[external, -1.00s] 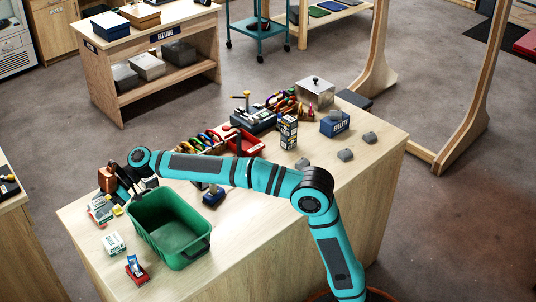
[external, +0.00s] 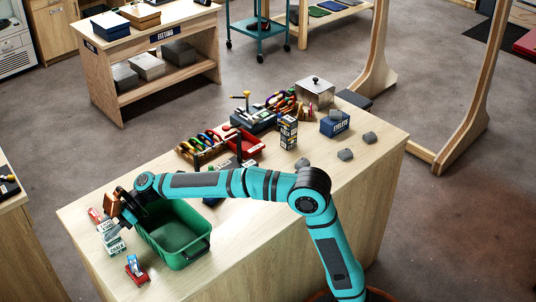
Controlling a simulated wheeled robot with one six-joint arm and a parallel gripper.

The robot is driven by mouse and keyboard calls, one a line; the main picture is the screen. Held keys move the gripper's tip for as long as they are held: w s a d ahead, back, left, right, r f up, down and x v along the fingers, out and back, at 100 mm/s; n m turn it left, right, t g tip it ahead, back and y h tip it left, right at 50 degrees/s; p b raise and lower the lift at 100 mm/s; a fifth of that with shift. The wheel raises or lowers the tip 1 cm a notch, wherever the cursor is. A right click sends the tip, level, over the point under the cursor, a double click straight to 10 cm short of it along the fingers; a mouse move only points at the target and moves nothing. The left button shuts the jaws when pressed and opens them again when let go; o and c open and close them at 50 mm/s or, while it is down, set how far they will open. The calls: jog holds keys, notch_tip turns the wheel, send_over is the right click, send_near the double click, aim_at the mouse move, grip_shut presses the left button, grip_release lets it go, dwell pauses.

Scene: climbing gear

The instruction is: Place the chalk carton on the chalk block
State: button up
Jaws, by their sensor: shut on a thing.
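My gripper (external: 114,226) is at the left end of the bench, left of the green bin, pointing down. It is shut on a small white and green chalk carton (external: 105,227). The chalk block (external: 115,246), also white and green, is on the bench top just below and in front of the carton in the picture. The two overlap in this view, so I cannot tell whether they touch. The fingers and wrist hide part of the carton.
The green bin (external: 204,250) stands close on the right of the gripper, its rim under my forearm. A red item with a blue and white top (external: 135,268) is near the front edge. A red item (external: 95,215) lies behind the carton. Tool racks (external: 205,146) are farther back.

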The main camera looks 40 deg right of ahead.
jog(key=o, duration=1)
jog(key=shift+d+r, duration=0.15)
jog(key=shift+d, duration=0.05)
jog(key=v, duration=1)
jog(key=shift+d+r, duration=0.15)
jog(key=shift+d, duration=0.25)
jog(key=shift+d+r, duration=0.1)
jog(key=shift+d, duration=0.25)
